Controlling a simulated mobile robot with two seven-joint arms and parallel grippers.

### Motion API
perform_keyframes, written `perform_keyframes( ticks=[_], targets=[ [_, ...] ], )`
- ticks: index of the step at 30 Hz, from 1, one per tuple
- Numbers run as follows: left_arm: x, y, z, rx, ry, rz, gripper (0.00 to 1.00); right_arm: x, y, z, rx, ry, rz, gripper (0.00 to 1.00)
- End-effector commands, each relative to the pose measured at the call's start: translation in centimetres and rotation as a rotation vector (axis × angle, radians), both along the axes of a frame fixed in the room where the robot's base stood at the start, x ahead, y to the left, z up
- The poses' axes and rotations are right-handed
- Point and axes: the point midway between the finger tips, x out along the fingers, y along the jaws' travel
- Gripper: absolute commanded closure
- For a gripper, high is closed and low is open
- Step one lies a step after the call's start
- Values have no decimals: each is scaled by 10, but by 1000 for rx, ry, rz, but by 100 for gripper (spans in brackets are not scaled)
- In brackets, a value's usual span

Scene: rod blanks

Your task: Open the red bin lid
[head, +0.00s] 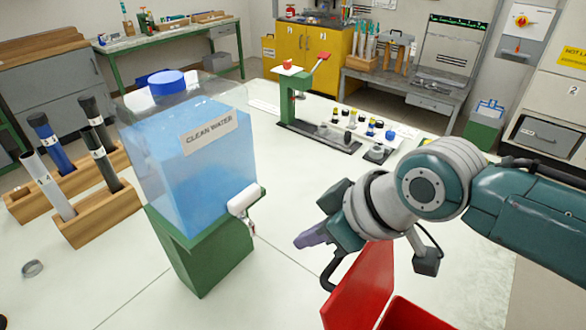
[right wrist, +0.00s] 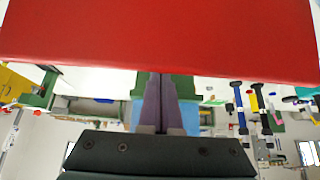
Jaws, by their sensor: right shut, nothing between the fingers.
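The red bin (head: 418,318) is at the bottom edge of the head view, mostly cut off. Its red lid (head: 362,288) stands tilted up steeply along the bin's left side. My right gripper (head: 303,240) is above and to the left of the lid, with its purple-grey fingers pointing left. In the right wrist view the fingers (right wrist: 163,100) are together and empty. A broad red panel (right wrist: 160,40), which looks like the lid, fills the top of that view. Whether the fingertips touch it is unclear. My left gripper is not in view.
A clean water tank (head: 195,165) on a green stand (head: 205,260) is left of my right gripper, its white tap (head: 243,200) close by. Wooden racks (head: 100,215) hold labelled rods further left. A green press (head: 300,115) and small parts stand behind.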

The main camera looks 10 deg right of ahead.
Motion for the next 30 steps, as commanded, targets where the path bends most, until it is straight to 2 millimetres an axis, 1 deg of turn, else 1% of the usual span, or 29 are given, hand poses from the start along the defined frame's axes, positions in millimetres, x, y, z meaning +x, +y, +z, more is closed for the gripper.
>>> perform_keyframes(
  ticks=[1,3,9,20,23,27,30],
  targets=[
    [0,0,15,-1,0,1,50,-10,-9,8,-5,6,-1,100],
    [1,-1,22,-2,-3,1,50,-18,-15,8,-5,5,-1,100],
    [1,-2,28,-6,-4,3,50,-28,-23,6,-3,2,-2,100],
    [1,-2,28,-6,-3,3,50,-29,-25,6,-3,2,-2,100],
    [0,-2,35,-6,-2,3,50,-33,-28,10,-4,3,-2,100],
    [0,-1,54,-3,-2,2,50,-48,-39,21,-7,6,-2,100],
    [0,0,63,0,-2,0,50,-59,-47,24,-6,8,-1,100]
  ],
)
